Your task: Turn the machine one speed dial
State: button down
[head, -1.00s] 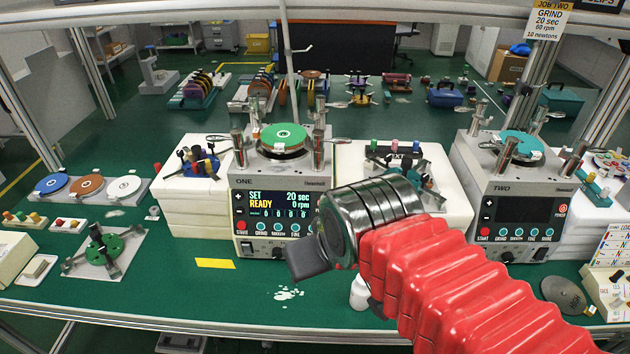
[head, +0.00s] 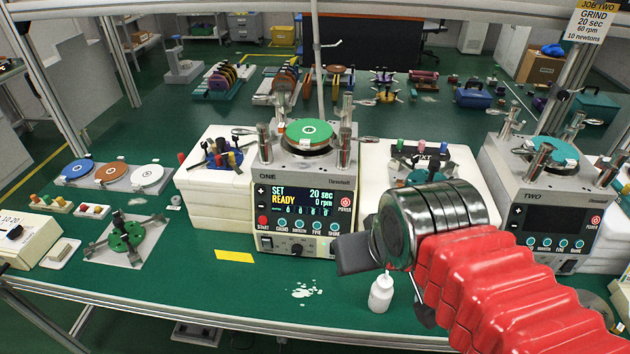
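Machine one (head: 330,176), a cream bench unit, stands near the middle of the head view. Its lit screen (head: 301,202) reads SET, READY, 20 sec and 0 rpm. A dark round knob (head: 297,249), which looks like the speed dial, sits low on its front panel below the row of buttons. A green disc (head: 309,131) lies on top of the machine. My gripper (head: 352,254) is in front and to the right of the panel, its dark finger end pointing left, apart from the knob. Only one dark finger shape shows clearly, so its opening is hidden.
A white bottle (head: 381,294) stands on the green bench just below my gripper. White spots and a yellow strip (head: 234,256) mark the bench left of it. Machine two (head: 545,190) stands at the right with a dark screen. White blocks (head: 216,190) flank machine one.

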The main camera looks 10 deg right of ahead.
aim_at(297, 249)
jog(key=u, duration=0.35)
jog(key=k, duration=0.95)
jog(key=u, duration=0.6)
jog(key=k, duration=0.4)
jog(key=u, duration=0.4)
jog(key=i, duration=1.05)
jog(key=u, duration=0.75)
